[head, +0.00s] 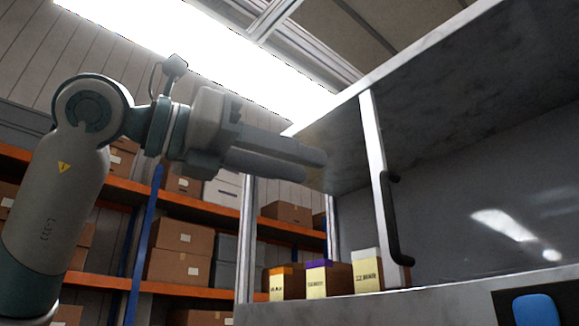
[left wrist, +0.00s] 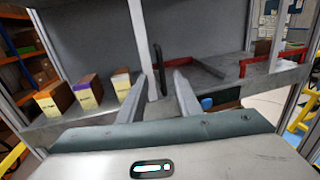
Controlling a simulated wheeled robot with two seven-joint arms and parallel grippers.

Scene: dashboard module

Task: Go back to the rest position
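My left gripper (head: 312,160) reaches in from the left in the head view, raised in front of the cabinet. In the left wrist view its two fingers (left wrist: 160,90) stand apart with nothing between them, so it is open and empty. A black bar handle (head: 393,218) sits on an upright pale frame edge (head: 372,140) of the cabinet. The fingertips are to the left of and above the handle in the head view, apart from it. The handle also shows beyond the fingers in the left wrist view (left wrist: 158,68). My right gripper is in neither view.
Three labelled boxes with orange (head: 284,284), purple (head: 328,279) and white (head: 366,271) tops stand on the cabinet ledge (head: 450,299). Shelving with cardboard boxes (head: 180,250) stands behind on the left. Red brackets (left wrist: 256,66) show at the right in the left wrist view.

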